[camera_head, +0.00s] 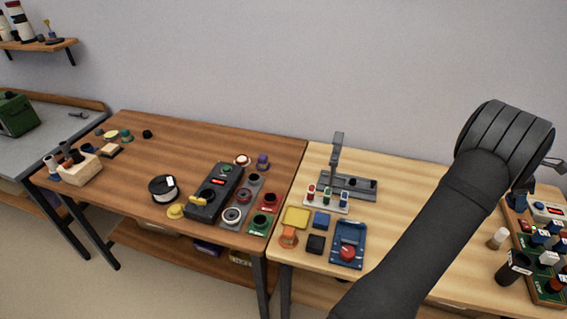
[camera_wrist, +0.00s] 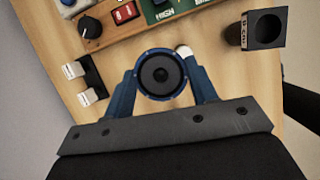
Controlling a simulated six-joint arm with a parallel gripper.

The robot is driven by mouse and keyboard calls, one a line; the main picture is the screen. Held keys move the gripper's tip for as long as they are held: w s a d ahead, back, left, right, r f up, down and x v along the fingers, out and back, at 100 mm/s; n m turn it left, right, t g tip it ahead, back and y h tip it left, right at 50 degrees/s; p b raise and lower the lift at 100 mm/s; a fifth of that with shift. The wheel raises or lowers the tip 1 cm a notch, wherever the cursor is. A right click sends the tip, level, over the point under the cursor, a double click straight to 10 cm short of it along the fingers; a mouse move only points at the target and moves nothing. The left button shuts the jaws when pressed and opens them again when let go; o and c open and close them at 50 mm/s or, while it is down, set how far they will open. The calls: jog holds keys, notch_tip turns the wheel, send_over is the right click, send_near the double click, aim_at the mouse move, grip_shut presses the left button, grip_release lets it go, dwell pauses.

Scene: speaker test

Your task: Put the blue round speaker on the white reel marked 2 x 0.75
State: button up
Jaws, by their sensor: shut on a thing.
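The blue round speaker (camera_wrist: 160,75), with a dark cone and a blue rim, sits between the two blue fingers of my gripper (camera_wrist: 160,88) in the wrist view. The gripper is shut on it. In the head view my gripper (camera_head: 519,197) is at the far right, above the light wooden table, and I cannot clearly make out the speaker there. A white reel with dark flanges (camera_head: 163,188) lies on the brown table at left, far from my gripper. It has a white label too small to read. Nothing is seen on top of it.
A stand (camera_head: 337,165), a blue tray (camera_head: 348,245) and a black control box (camera_head: 214,192) lie between gripper and reel.

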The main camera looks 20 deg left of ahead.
notch_tip(320, 180, up, 14)
jog(key=w+a+n+t, duration=0.15)
jog(key=w+a, duration=0.35)
jog(key=a, duration=0.5)
jog(key=w+a+n+y, duration=0.1)
jog(key=w+a+n, duration=0.25)
jog(key=a, duration=0.65)
jog(key=w+a+n+t, duration=0.15)
jog(key=w+a, duration=0.35)
jog(key=a, duration=0.5)
jog(key=w+a+n, duration=0.2)
jog(key=a+n, duration=0.2)
jog(key=a, duration=0.9)
jog(key=n+t+y, duration=0.1)
jog(key=n+y, duration=0.5)
jog(key=n, duration=0.9)
send_over(157, 187)
jog(key=s+d, duration=0.1)
jog(key=d, duration=0.1)
notch_tip(157, 187, down, 18)
jog(key=shift+a+f, duration=0.15)
jog(key=shift+f, duration=0.05)
jog(key=shift+s+a+f, duration=0.25)
jog(key=shift+a+f, duration=0.05)
jog(key=shift+a, duration=0.05)
jog(key=shift+f, duration=1.9)
